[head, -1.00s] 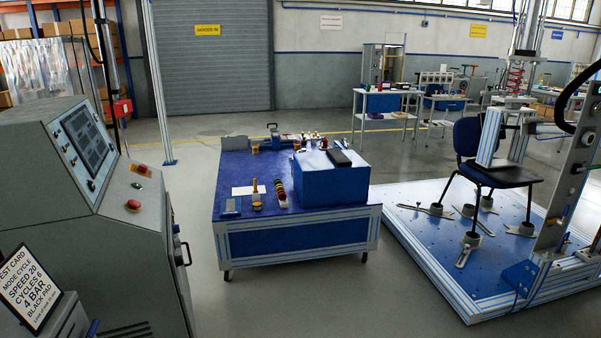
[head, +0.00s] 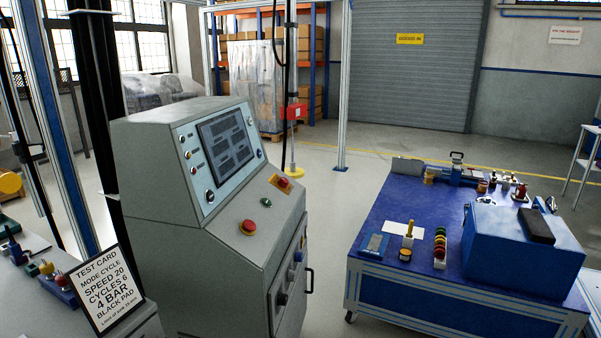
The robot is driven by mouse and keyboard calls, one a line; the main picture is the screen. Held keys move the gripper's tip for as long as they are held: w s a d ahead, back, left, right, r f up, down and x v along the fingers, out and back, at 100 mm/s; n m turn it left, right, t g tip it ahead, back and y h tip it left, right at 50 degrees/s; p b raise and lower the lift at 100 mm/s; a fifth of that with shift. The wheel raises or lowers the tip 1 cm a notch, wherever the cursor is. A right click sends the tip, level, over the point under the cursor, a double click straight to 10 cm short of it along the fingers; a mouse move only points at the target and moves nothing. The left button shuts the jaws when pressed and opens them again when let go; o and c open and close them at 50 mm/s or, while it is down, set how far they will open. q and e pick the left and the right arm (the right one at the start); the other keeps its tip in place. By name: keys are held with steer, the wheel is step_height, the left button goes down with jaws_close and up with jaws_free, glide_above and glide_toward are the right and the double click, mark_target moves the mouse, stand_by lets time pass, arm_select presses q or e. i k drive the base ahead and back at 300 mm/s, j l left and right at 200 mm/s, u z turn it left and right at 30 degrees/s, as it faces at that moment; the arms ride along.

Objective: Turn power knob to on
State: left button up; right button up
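The grey control console (head: 165,170) stands left of centre in the head view. Its sloped face carries a dark screen (head: 226,146) with small round buttons and knobs beside it, including a black one (head: 210,196) at the lower left. Several dark round knobs (head: 291,275) sit on its right side face. I cannot tell which of these is the power knob, nor read any knob's setting. A red mushroom button (head: 248,227) is on the lower ledge, and another red button (head: 283,183) sits on an orange plate. Neither of my grippers is in view.
A test card (head: 97,290) stands at the lower left, near a bench with small tools. A blue worktable (head: 388,212) with a blue box (head: 515,245) stands at the right. A black handle (head: 309,280) sticks out from the console's side. Open floor lies between console and table.

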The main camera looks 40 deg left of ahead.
mark_target(283, 182)
steer(key=i, duration=1.2)
steer(key=i+u, duration=0.45)
steer(key=i+l+u, duration=0.1)
steer(key=i+u, duration=0.35)
